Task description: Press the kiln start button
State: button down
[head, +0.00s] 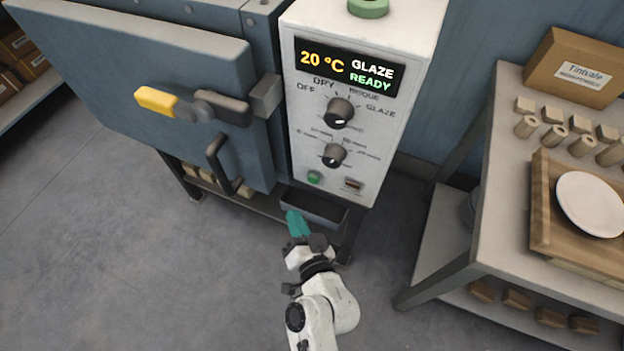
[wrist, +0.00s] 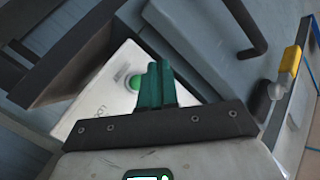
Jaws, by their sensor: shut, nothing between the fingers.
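The kiln's white control panel (head: 375,150) has a display (head: 348,68) reading "20 °C GLAZE READY". A small round green button (head: 314,177) sits at the panel's lower left; it also shows in the wrist view (wrist: 134,82). My gripper (head: 297,223) has its teal fingers closed together and empty, below the button in the head view. In the wrist view the fingers (wrist: 156,84) are just right of the button and partly cover the panel. I cannot tell the gap between fingertips and button.
Two dark knobs (head: 340,111) (head: 334,155) sit above the button. The kiln door (head: 150,90) is shut, with a yellow-tipped latch handle (head: 170,102) and a dark pull handle (head: 222,165). A worktable (head: 505,130) stands right with a plate (head: 590,205). Floor left is clear.

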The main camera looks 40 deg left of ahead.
aim_at(314, 179)
jog(key=w+a, duration=0.1)
jog(key=w, duration=0.5)
jog(key=shift+w+a+b, duration=0.2)
jog(key=shift+a+b, duration=0.05)
jog(key=shift+b, duration=0.2)
jog(key=shift+w, duration=0.1)
dwell(1.6)
jog(key=shift+w+a, duration=0.1)
jog(key=shift+w, duration=0.2)
jog(key=shift+w+a+b, duration=0.1)
jog(key=shift+w+b, duration=0.35)
jog(key=shift+w, duration=0.05)
dwell(0.9)
jog(key=shift+s+d, duration=0.25)
jog(key=shift+s, duration=0.65)
